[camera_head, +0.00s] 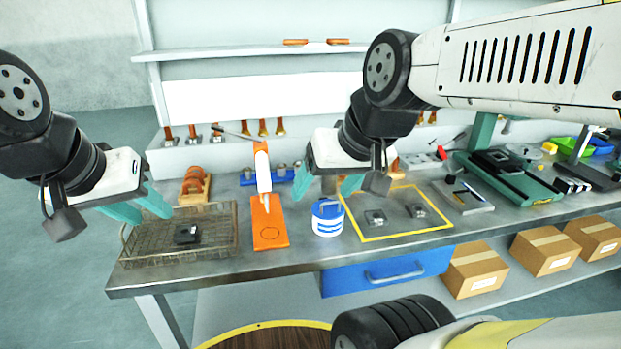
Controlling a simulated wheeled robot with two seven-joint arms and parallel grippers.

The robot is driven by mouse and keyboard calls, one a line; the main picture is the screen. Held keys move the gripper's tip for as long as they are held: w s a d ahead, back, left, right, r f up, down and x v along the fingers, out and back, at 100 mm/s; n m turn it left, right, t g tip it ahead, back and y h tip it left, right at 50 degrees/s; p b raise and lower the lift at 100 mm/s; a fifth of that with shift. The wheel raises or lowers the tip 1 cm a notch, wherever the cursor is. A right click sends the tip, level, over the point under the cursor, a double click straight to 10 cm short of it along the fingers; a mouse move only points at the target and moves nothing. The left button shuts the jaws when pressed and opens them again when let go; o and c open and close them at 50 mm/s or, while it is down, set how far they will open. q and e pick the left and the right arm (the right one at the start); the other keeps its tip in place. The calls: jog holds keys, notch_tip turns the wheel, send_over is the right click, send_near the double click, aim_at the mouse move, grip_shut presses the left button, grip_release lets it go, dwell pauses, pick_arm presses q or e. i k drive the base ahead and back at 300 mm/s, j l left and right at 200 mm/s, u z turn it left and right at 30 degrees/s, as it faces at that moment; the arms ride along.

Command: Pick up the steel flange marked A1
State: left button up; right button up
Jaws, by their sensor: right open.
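A dark, square-based metal part (187,234) lies in the wire mesh tray (222,222) at the left of the bench. Two similar grey metal parts, one on the left (375,217) and one on the right (416,210), lie inside a yellow outlined square on the bench. No A1 mark is legible on any of them. My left gripper (154,217) has its teal fingers apart, empty, above the tray's left side. My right gripper (325,192) is open and empty, above and behind the blue-and-white canister and left of the yellow square.
An orange board (268,232) with an orange-and-white upright tool lies between tray and canister (327,217). A green device (508,175) stands at the right. Copper-coloured parts sit on a wooden holder (194,186) behind the tray. Cardboard boxes (475,270) are on the lower shelf.

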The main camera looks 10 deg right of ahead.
aim_at(374, 217)
jog(key=z, duration=1.3)
